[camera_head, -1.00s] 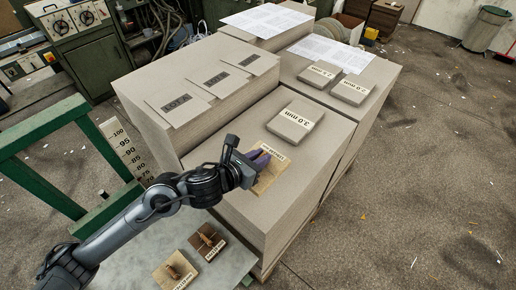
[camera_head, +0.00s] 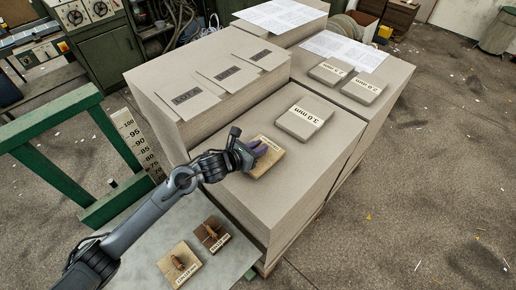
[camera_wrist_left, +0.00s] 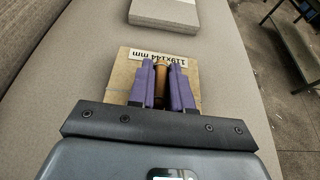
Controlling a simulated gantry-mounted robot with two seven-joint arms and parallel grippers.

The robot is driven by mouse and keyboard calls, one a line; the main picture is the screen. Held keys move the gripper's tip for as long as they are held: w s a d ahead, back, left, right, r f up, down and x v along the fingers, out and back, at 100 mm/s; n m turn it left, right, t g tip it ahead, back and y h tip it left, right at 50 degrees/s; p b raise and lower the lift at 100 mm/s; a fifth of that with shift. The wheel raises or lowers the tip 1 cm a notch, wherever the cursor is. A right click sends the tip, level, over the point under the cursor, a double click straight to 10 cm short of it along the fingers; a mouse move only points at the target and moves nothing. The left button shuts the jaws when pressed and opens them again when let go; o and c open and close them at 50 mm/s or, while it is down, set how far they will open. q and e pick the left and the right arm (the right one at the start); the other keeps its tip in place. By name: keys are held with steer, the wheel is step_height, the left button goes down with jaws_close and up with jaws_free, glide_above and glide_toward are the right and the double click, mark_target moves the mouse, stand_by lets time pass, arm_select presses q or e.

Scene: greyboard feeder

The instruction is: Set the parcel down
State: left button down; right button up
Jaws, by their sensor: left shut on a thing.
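The parcel (camera_head: 268,162) is a flat, tan, square packet with a white "119x144 mm" label, and it also shows in the left wrist view (camera_wrist_left: 121,76). My left gripper (camera_head: 258,150) is above it, its purple fingers (camera_wrist_left: 163,66) shut on the brown upright grip (camera_wrist_left: 162,84) in the parcel's middle. The parcel is over the bare top of the front greyboard stack (camera_head: 300,175), left of the "3.0 mm" block (camera_head: 304,119) and nearer the front. I cannot tell whether it touches the stack. My right gripper is not in view.
Two more parcels, one tan (camera_head: 180,264) and one dark (camera_head: 211,235), lie on the grey table (camera_head: 222,262) at the front. A taller stack with LOT cards (camera_head: 190,97) stands at the left. The front stack's top is clear to the right of the parcel.

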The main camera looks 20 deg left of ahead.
arm_select(q)
steer(key=shift+f, duration=0.2)
steer(key=shift+f, duration=0.1)
steer(key=shift+f, duration=0.15)
steer(key=c, duration=1.1)
jaws_free()
steer(key=shift+o, duration=0.2)
